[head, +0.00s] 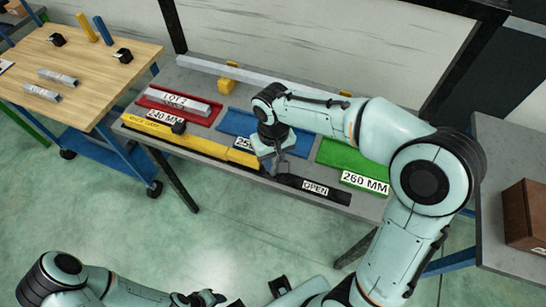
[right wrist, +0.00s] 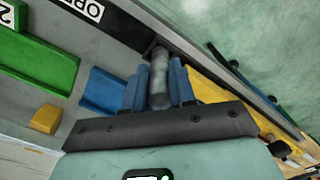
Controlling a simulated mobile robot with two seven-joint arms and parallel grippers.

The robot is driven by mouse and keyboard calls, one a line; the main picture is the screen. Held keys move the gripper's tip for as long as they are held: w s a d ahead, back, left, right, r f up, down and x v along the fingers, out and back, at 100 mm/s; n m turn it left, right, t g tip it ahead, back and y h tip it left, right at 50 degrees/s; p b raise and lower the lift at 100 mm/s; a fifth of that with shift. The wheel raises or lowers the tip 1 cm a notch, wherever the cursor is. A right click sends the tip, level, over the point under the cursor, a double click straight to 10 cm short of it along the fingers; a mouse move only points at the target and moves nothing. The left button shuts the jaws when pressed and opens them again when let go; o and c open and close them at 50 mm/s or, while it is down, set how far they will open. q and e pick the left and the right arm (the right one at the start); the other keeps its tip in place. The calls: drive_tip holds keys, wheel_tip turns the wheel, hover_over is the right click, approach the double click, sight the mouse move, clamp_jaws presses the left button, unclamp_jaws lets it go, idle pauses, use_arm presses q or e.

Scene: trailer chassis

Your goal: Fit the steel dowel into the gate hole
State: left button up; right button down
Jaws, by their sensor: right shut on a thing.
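The steel dowel (right wrist: 158,80) is a grey cylinder between the blue fingers of my right gripper (right wrist: 157,88) in the right wrist view. The gripper is shut on it. In the head view my right gripper (head: 272,160) is over the front of the bench, where the yellow gate bar (head: 190,145) meets a dark strip labelled OPEN (head: 335,192). The dowel's far end is close to this junction; I cannot tell if it is in a hole. The gate hole is hidden. My left gripper (head: 207,298) is low at the bottom edge, its jaws unclear.
Red (head: 180,104), blue (head: 238,122) and green (head: 350,158) trays lie on the grey bench behind the bar. A grey bar labelled LOT 2 (head: 178,97) is in the red one. A wooden table (head: 85,80) stands left; a brown box (head: 527,212) is at right.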

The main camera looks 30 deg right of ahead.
use_arm(q)
drive_tip(key=shift+s+f, duration=0.1)
use_arm(e)
drive_tip(key=shift+f, duration=0.15)
drive_tip(key=c, duration=0.8)
unclamp_jaws()
drive_tip(key=shift+c, duration=0.2)
use_arm(q)
drive_tip(key=w+r+p, duration=0.1)
drive_tip(key=r+p, duration=0.1)
drive_tip(key=shift+w+r, duration=0.3)
drive_tip(key=shift+w, duration=0.1)
use_arm(e)
wheel_tip(320, 180, up, 14)
drive_tip(key=shift+f, duration=0.25)
